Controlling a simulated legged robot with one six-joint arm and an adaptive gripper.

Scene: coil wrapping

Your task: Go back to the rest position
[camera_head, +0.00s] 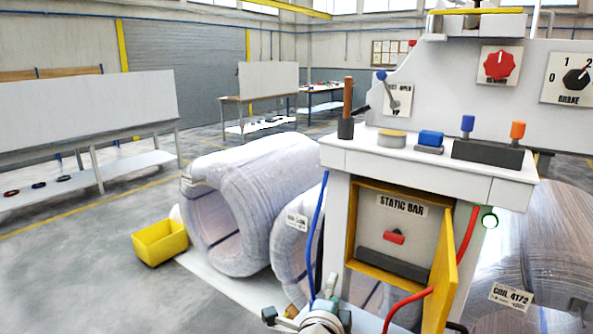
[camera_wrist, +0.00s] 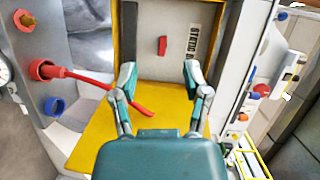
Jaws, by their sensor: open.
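My gripper (camera_wrist: 159,68) shows in the wrist view with its two teal fingers spread apart and nothing between them. It faces the machine's static bar compartment, whose red switch (camera_wrist: 162,46) appears beyond the fingertips. In the head view, part of my arm (camera_head: 318,323) is at the bottom edge, low in front of the machine; the fingers are not clearly visible there. The compartment (camera_head: 378,232) is open, with its yellow door (camera_head: 440,265) swung out to the right and a red switch (camera_head: 394,237) inside.
A red cable (camera_head: 445,280) hangs across the door; its plugged end (camera_wrist: 45,70) shows in the wrist view. A blue cable (camera_head: 318,235) runs down the machine's left side. Wrapped coils (camera_head: 262,195) and a yellow bin (camera_head: 160,241) stand left. Open floor (camera_head: 90,265) lies further left.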

